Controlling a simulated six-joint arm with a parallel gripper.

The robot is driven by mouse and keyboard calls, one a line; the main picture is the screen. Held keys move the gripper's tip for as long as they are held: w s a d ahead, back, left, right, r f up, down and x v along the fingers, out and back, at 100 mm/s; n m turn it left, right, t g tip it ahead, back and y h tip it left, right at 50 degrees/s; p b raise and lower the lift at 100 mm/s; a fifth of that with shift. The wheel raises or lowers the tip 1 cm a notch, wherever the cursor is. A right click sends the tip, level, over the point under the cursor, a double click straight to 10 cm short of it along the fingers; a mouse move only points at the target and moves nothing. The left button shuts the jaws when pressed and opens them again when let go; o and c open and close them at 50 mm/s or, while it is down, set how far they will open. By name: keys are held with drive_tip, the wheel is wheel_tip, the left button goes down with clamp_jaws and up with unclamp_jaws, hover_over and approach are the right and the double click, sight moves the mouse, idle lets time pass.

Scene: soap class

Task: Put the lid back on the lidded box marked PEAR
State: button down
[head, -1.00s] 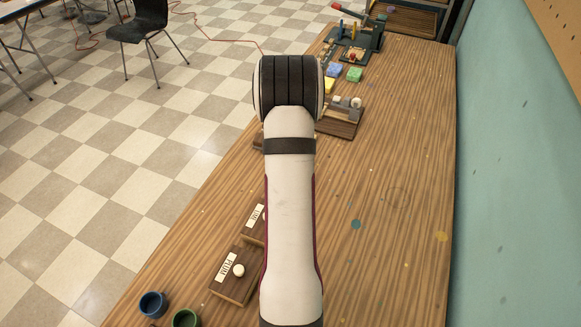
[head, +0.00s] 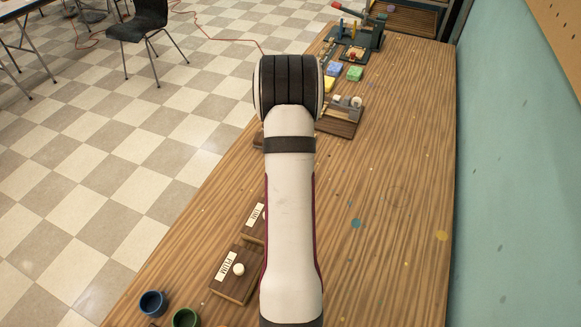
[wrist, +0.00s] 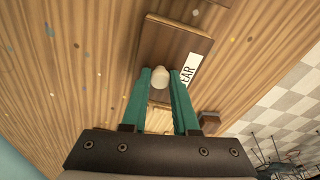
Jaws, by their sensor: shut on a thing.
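In the wrist view, my gripper (wrist: 160,77) has its teal fingers shut on the pale round knob (wrist: 159,79) of a dark brown wooden lid (wrist: 165,42). A white label (wrist: 194,66) on the lid shows the letters EAR; its first letter is hidden by a finger. I cannot tell whether the lid rests on its box or is above the table. In the head view, my arm hides the gripper and the lid.
In the head view, a box marked PLUM (head: 234,275) stands near the front, with another labelled box (head: 254,221) behind it. Blue (head: 152,303) and green (head: 185,318) cups stand in front. Soap bars (head: 354,74) lie farther back. The table's right side is clear.

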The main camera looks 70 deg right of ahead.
drive_tip(key=shift+f, duration=0.2)
drive_tip(key=c, duration=0.6)
unclamp_jaws()
drive_tip(key=shift+o, duration=0.2)
drive_tip(key=o, duration=0.4)
drive_tip(key=shift+o, duration=0.2)
drive_tip(key=shift+r, duration=3.5)
